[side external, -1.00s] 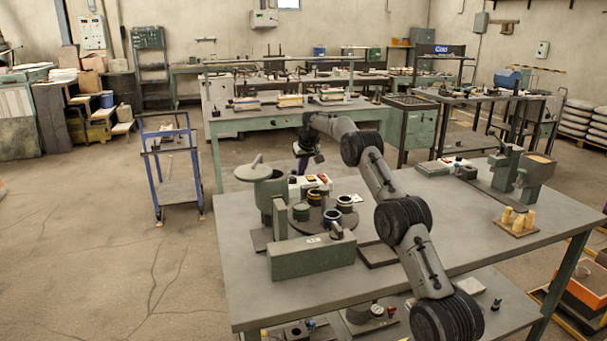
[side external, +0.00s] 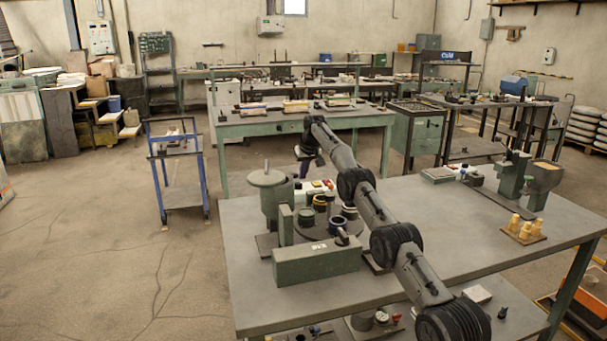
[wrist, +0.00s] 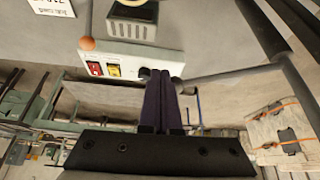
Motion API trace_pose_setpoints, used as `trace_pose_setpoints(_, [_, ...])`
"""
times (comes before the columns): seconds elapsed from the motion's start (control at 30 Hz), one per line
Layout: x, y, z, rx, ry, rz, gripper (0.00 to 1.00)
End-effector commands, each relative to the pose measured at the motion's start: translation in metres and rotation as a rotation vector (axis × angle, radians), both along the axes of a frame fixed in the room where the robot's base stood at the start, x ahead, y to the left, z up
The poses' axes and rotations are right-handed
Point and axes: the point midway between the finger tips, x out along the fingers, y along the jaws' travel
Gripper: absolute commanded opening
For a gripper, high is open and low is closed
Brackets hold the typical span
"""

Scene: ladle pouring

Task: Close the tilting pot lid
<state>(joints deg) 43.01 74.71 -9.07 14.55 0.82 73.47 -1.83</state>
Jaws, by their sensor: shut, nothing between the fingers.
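The green cylindrical pot (side external: 270,205) stands at the near left of the table in the side external view. Its round lid (side external: 267,178) lies about level across the top, with a short upright knob. I cannot tell whether a small gap remains under the rim. My gripper (side external: 303,170) is behind and to the right of the pot, apart from the lid and partly hidden by my wrist. In the wrist view my purple fingers (wrist: 161,76) are together and empty, in front of a white switch box (wrist: 126,62). I cannot make out the pot in the wrist view.
A round turntable (side external: 315,232) with several small pots stands right of the lidded pot. A long green block (side external: 316,262) lies in front. Yellow pieces (side external: 522,227) and a green stand (side external: 512,175) are at the right. The table's middle right is clear.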

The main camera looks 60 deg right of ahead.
Motion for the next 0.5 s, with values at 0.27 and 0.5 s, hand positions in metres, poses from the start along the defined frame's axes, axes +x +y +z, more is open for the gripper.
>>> trace_pose_setpoints(0.27, [0.0001, 0.0001, 0.0002, 0.000, 0.000, 0.000, 0.00])
trace_pose_setpoints(0.5, [-0.0007, 0.0008, 0.0035, 0.000, 0.000, 0.000, 0.00])
